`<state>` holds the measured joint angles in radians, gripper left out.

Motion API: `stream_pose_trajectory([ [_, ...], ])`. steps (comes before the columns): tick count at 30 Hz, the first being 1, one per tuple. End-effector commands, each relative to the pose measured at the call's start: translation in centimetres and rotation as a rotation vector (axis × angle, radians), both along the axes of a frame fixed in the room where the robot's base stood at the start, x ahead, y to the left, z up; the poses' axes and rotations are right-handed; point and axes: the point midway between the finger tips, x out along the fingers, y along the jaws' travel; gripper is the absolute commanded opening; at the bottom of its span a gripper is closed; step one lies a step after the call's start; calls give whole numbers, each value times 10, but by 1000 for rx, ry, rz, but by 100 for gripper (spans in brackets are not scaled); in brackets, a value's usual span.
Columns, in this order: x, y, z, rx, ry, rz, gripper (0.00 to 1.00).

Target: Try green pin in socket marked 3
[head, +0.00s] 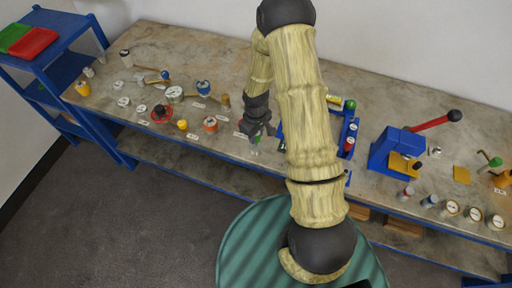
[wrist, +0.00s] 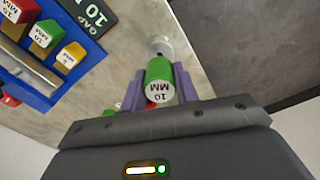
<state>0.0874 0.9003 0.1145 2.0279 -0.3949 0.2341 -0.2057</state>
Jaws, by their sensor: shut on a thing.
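The green pin (wrist: 158,70) has a white end cap reading 10 MM. My gripper (wrist: 160,88) is shut on it, with a purple finger on each side. In the head view my gripper (head: 256,130) is low over the front part of the table, left of the blue rack, and a bit of green shows at its tip. A pale round metal piece (wrist: 160,47) shows just beyond the pin in the wrist view; I cannot tell whether it is a socket or part of the pin. I cannot read a mark 3 in either view.
A blue rack (head: 350,125) with coloured pins stands right of my gripper; it fills the left of the wrist view (wrist: 45,85). A blue press (head: 385,150) with a red lever is farther right. Several flanged vessels and labels stand to the left. The table's front edge is close.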

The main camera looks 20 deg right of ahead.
Motion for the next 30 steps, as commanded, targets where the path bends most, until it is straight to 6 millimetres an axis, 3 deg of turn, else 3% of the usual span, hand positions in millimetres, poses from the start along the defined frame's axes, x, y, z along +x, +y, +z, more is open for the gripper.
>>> stream_pose_trajectory([
  [30, 0, -1, -5, 0, 0, 0, 5],
])
